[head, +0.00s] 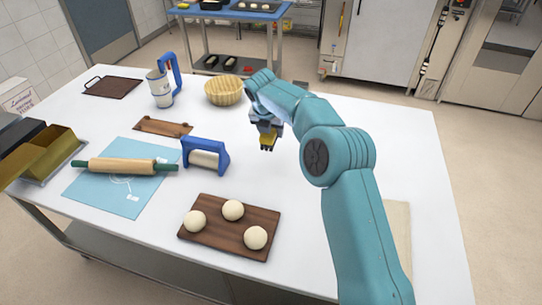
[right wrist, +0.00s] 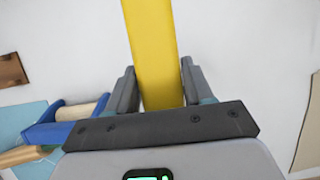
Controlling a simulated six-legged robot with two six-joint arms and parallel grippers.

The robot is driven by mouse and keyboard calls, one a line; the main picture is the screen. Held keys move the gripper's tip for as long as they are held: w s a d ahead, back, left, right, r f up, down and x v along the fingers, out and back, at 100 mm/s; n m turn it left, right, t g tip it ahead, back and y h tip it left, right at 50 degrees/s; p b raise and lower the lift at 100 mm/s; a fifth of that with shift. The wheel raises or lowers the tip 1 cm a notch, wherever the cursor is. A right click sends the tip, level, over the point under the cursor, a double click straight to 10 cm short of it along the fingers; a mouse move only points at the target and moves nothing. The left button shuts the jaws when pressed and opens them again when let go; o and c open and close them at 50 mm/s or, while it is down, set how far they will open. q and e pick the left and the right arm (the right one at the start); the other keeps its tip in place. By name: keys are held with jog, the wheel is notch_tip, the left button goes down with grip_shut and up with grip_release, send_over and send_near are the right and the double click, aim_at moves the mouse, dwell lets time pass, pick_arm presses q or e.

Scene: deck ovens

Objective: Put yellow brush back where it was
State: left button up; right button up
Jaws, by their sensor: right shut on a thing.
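The yellow brush (head: 268,139) is held by my right gripper (head: 267,125) over the middle of the white table (head: 300,185). In the right wrist view the yellow brush (right wrist: 153,45) stands as a long yellow bar between the two dark fingers of the right gripper (right wrist: 158,88). The brush's far end runs out of the top of that view, and I cannot make out its bristles. It looks to be above the tabletop; whether it touches is hard to tell. My left gripper is not in view.
Left of the brush are a blue-handled roller (head: 205,157), a small wooden board (head: 163,127) and a rolling pin (head: 125,166) on a blue mat (head: 110,200). A board (head: 225,242) with three dough balls lies in front. A basket (head: 224,91) and sifter (head: 160,88) stand behind.

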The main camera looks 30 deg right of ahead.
notch_tip(320, 180, down, 10)
jog(key=shift+r+p, duration=0.1)
jog(key=shift+p, duration=0.2)
jog(key=o, duration=0.9)
jog(key=shift+o, duration=0.2)
